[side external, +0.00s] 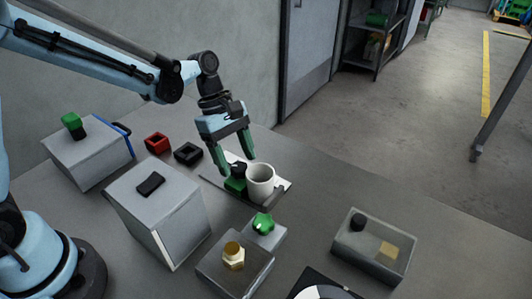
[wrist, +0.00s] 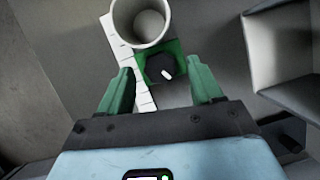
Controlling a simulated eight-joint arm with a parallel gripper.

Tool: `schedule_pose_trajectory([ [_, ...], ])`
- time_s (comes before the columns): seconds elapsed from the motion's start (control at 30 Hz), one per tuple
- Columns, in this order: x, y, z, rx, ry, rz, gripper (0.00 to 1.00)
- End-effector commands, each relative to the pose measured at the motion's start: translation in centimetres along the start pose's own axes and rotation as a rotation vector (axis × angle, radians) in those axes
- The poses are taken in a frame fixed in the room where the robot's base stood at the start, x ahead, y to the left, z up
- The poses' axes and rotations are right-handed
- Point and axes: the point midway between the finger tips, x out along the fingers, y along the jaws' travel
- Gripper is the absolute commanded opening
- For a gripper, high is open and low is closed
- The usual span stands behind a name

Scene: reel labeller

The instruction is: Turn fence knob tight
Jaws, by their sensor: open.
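The fence knob (wrist: 158,68) is black with a white pointer mark and sits on a green block (wrist: 178,48) in the wrist view. In the side view the knob shows as a dark shape above the green block (side external: 235,187), partly hidden by a finger. My gripper (side external: 238,165) has green fingers and points down over it. In the wrist view my gripper (wrist: 161,75) is open, with the knob between its fingertips and a gap on both sides. I cannot tell how far above the knob the fingertips are.
A white cylinder (side external: 261,182) stands close beside the green block on a plate with a white scale (wrist: 122,45).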

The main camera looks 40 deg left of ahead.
Motion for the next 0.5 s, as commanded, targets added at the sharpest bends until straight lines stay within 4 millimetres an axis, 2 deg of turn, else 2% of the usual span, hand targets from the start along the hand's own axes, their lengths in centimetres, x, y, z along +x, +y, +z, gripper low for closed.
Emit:
schedule_pose_trajectory([
  [0.17,1.05,-0.01,0.02,0.000,0.000,0.000,0.65],
  [0.47,1.18,-0.02,0.02,0.000,0.000,0.000,0.65],
  [0.5,1.17,-0.02,0.02,0.000,0.000,0.000,0.59],
])
